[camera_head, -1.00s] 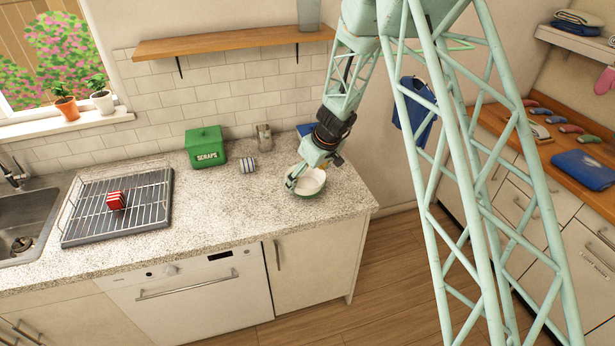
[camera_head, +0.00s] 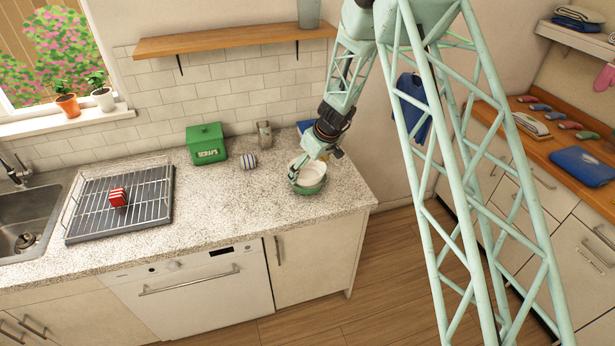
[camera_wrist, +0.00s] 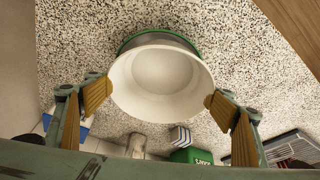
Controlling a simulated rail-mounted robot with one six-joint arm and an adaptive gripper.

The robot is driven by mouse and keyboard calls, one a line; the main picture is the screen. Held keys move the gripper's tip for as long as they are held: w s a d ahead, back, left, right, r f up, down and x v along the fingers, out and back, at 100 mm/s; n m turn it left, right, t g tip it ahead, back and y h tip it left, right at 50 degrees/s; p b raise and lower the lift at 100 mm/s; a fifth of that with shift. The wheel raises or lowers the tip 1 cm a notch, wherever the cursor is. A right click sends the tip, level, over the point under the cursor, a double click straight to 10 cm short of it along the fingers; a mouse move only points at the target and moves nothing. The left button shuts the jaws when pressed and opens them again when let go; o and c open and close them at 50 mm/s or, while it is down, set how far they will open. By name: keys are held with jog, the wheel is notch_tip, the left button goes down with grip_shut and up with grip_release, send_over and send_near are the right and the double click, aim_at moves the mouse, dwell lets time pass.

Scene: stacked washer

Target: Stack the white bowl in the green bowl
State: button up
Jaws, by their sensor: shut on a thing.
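The white bowl (camera_head: 300,168) is between the fingers of my gripper (camera_head: 312,158), at the right end of the counter. In the wrist view the white bowl (camera_wrist: 163,84) faces the camera with its open side, and my gripper (camera_wrist: 159,97) has a finger pad against each side of it. The green bowl (camera_head: 312,187) stands on the counter below the white bowl. In the wrist view only a strip of the green bowl's rim (camera_wrist: 155,33) shows behind the white bowl. The white bowl overlaps the green bowl, and whether they touch is hidden.
A green scraps box (camera_head: 206,144), a striped mug (camera_head: 249,161) and a metal canister (camera_head: 264,135) stand at the back of the counter. A wire rack (camera_head: 150,205) holds a red striped block (camera_head: 118,197). The counter's middle is clear; its right edge is close.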

aim_at(308, 176)
jog(key=shift+w, duration=0.25)
jog(key=shift+f, duration=0.8)
jog(key=shift+s+d+f+p, duration=0.1)
jog(key=shift+s+f+p, duration=0.2)
jog(key=shift+f, duration=0.5)
jog(key=shift+w+f, duration=0.15)
jog(key=shift+f, duration=0.4)
jog(key=c, duration=0.3)
jog(key=shift+r, duration=0.1)
jog(key=o, duration=1.5)
jog(key=shift+w, duration=0.1)
jog(key=shift+c, duration=0.2)
jog(key=shift+r, duration=0.2)
jog(key=shift+r, duration=0.2)
